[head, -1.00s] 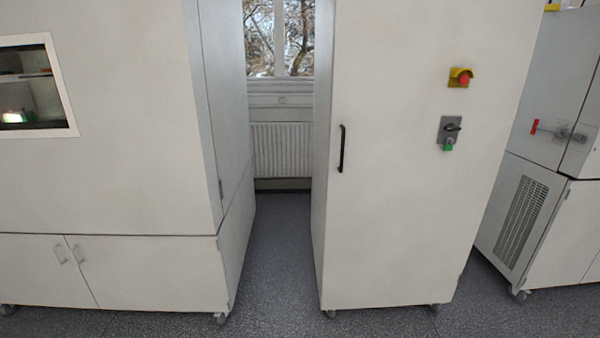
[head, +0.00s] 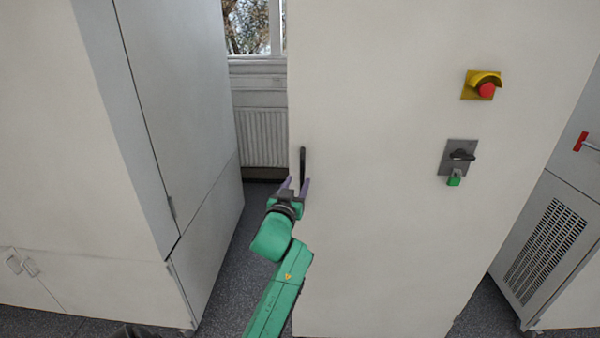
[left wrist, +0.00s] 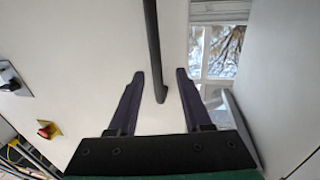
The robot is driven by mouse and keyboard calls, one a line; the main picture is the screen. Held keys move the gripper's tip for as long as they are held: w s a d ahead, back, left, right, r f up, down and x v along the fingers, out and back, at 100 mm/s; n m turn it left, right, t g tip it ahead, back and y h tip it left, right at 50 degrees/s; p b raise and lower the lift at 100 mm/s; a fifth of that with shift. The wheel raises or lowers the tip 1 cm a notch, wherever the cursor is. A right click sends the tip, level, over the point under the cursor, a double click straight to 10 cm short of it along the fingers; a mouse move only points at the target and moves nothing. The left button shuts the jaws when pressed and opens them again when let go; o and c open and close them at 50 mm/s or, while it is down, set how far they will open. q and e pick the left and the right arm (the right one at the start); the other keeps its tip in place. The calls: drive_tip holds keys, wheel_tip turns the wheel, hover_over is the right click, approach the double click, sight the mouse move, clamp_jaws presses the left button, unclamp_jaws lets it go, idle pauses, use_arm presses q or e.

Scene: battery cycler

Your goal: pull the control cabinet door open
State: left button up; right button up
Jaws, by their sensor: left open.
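The control cabinet (head: 385,230) is tall and off-white, and its door looks shut. A black vertical bar handle (head: 303,163) sits near the door's left edge. My left gripper (head: 296,184) is open at the lower part of the handle. In the left wrist view the handle (left wrist: 153,50) comes down between the two spread fingers (left wrist: 160,83), with a gap on each side. I cannot tell how deep it lies between them. My right gripper is not in view.
A red emergency button on a yellow plate (head: 482,86) and a dark rotary switch with a green padlock (head: 458,158) are on the door's right side. A large cabinet (head: 195,110) stands left across a narrow floor gap. A vented unit (head: 545,245) stands right.

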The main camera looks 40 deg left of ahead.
sight(302, 178)
use_arm(q)
drive_tip(key=x, duration=0.5)
drive_tip(key=shift+w+d+f, duration=0.15)
drive_tip(key=shift+d+f, duration=0.1)
drive_tip(key=shift+f, duration=0.05)
drive_tip(key=shift+s+r, duration=0.1)
drive_tip(key=shift+s, duration=0.15)
clamp_jaws()
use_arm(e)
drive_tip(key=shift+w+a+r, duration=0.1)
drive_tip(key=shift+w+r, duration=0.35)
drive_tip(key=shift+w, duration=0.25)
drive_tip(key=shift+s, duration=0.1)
